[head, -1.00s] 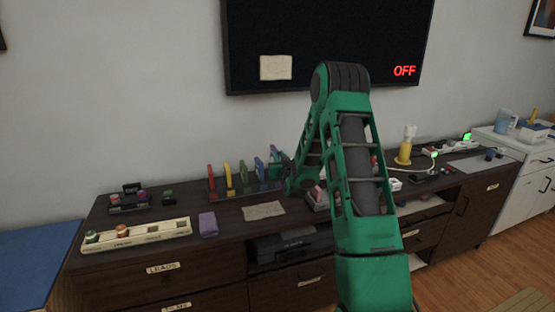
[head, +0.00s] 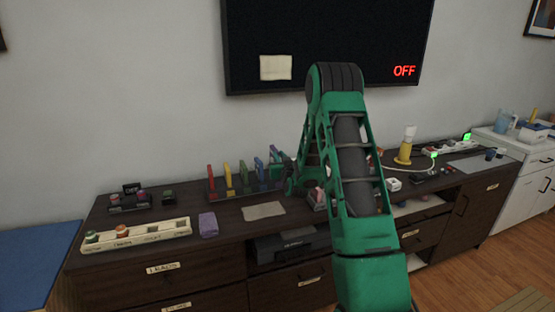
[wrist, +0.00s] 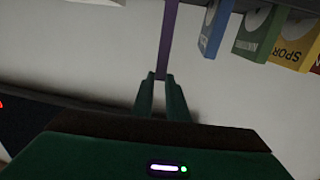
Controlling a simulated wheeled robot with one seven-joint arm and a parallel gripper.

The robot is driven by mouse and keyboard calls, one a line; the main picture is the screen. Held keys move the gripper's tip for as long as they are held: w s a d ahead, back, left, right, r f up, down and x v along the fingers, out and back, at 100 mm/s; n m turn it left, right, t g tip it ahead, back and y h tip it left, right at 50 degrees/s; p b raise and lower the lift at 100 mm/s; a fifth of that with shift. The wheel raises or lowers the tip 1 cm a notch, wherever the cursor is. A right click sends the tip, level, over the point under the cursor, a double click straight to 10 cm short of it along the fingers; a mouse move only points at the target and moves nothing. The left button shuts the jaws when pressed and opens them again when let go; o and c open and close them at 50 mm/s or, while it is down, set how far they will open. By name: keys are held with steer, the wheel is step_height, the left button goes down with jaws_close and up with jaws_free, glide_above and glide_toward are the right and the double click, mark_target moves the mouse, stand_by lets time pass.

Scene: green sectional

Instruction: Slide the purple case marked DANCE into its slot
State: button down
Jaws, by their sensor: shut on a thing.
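My gripper (wrist: 160,77) is shut on a thin purple case (wrist: 168,38), seen edge-on in the wrist view; its marking cannot be read. The case extends past the fingertips. Beside it, apart, stand a blue case (wrist: 214,32), a green case (wrist: 252,34), a yellow case marked SPORT (wrist: 290,42) and a red one. In the head view the red (head: 211,182), yellow (head: 229,178), green (head: 244,177) and blue (head: 260,170) cases stand upright in a dark rack (head: 218,199).
The rack stands on a dark wooden sideboard below a wall screen (head: 320,45). A cream tray (head: 150,236), a purple block (head: 208,224) and a beige cloth (head: 263,211) lie in front and left. A yellow lamp (head: 405,150) and cables are to the right.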

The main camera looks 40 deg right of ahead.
steer(key=shift+f, duration=2.75)
steer(key=c, duration=1.7)
jaws_free()
steer(key=shift+o, duration=0.2)
steer(key=v, duration=1)
steer(key=shift+s+a, duration=0.15)
steer(key=shift+a, duration=0.05)
steer(key=shift+f, duration=0.1)
